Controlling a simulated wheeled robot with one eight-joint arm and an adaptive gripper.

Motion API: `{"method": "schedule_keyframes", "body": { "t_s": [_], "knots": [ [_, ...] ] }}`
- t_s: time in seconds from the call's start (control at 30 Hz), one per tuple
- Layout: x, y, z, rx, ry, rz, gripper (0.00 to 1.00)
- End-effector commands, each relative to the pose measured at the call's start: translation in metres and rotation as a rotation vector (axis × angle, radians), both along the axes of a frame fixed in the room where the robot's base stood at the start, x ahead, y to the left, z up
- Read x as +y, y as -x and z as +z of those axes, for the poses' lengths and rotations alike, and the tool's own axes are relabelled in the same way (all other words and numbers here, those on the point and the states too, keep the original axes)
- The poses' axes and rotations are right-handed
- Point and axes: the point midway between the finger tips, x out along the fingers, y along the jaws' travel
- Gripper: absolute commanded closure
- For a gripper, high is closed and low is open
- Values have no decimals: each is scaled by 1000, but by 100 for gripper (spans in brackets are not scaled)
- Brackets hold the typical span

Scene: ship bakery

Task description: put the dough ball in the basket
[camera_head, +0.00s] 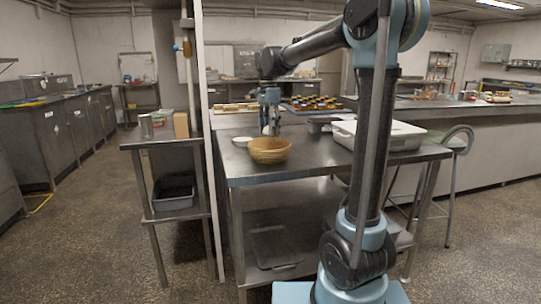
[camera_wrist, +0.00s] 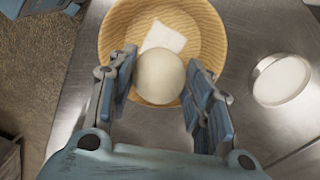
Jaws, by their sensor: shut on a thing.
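The dough ball (camera_wrist: 161,77) is pale and round. In the wrist view my gripper (camera_wrist: 160,85) has its two blue fingers on either side of it, shut on it. The woven, yellow-brown basket (camera_wrist: 215,35) lies behind the ball in that view, with a white square piece inside. In the head view the basket (camera_head: 269,151) stands on the steel table near its front edge. My gripper (camera_head: 270,130) points down just above and behind the basket's rim there, and the ball is mostly hidden. Whether the ball touches the basket I cannot tell.
A shallow round white dish (camera_wrist: 282,80) is right of the basket in the wrist view. A tray of dark and orange items (camera_head: 313,103) is behind. The steel table (camera_head: 300,165) is bare in front.

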Motion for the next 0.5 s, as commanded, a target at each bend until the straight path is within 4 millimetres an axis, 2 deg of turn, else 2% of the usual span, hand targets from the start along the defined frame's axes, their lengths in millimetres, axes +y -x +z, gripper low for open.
{"method": "schedule_keyframes", "body": {
  "t_s": [0.23,0.5],
  "knots": [
    [-1,-1,-40,0,0,-2,80],
    [-4,-1,-58,0,0,-6,80]
  ]
}}
